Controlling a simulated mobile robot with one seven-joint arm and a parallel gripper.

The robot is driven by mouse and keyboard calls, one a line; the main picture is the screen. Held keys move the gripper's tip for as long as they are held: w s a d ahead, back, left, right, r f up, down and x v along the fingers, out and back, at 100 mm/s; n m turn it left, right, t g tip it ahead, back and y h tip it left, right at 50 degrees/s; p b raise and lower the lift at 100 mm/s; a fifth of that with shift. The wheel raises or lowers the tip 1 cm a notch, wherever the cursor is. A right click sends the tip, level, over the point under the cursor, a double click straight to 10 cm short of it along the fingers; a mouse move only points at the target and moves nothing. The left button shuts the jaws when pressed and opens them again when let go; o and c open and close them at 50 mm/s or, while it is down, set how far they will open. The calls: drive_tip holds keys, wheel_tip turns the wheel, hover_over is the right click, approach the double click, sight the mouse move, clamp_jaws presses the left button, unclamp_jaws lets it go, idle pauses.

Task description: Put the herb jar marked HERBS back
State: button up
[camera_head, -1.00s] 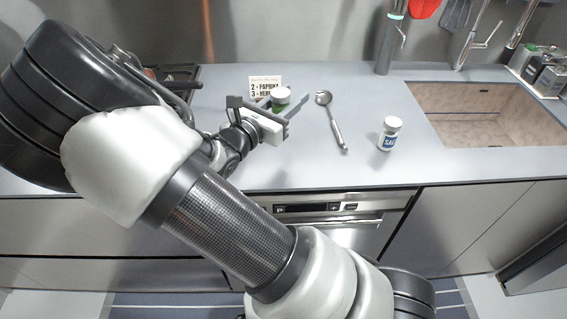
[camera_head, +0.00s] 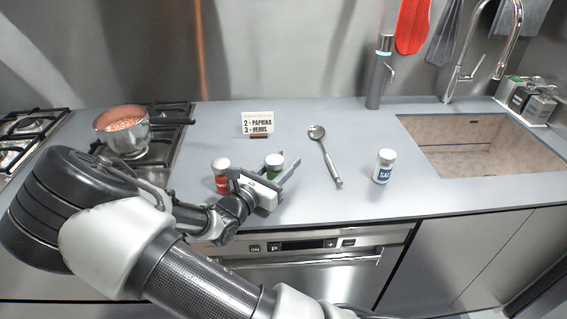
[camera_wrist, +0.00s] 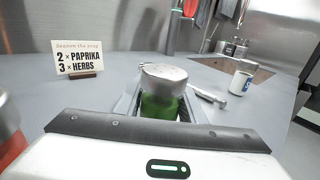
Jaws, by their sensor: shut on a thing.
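The herb jar, a clear jar with green contents and a grey-white lid, is held in my gripper (camera_head: 277,173). In the wrist view the jar (camera_wrist: 163,92) stands upright between the two fingers, which are shut on its sides. The HERBS marking is not readable in either view. In the head view the jar's lid and a strip of green (camera_head: 274,162) show above the gripper. I cannot tell whether its base touches the counter. A red-labelled jar with a white lid (camera_head: 221,172) stands just left of my gripper; its red side (camera_wrist: 8,140) shows at the wrist view's left edge.
A card listing 2 paprika and 3 herbs (camera_head: 257,124) stands behind. A ladle (camera_head: 326,155) and a SALT jar (camera_head: 384,166) are to the right, then the sink (camera_head: 465,150). A filled pot (camera_head: 122,138) sits on the hob at left. Small containers (camera_head: 530,100) stand beyond the sink.

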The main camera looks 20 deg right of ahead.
sight(269, 176)
drive_tip(key=shift+f, duration=0.1)
drive_tip(key=o, duration=1.1)
drive_tip(key=shift+s+a, duration=0.1)
drive_tip(key=p+v, duration=0.1)
drive_tip(key=v, duration=1)
drive_tip(key=shift+s+a, duration=0.25)
drive_tip(key=shift+s, duration=0.05)
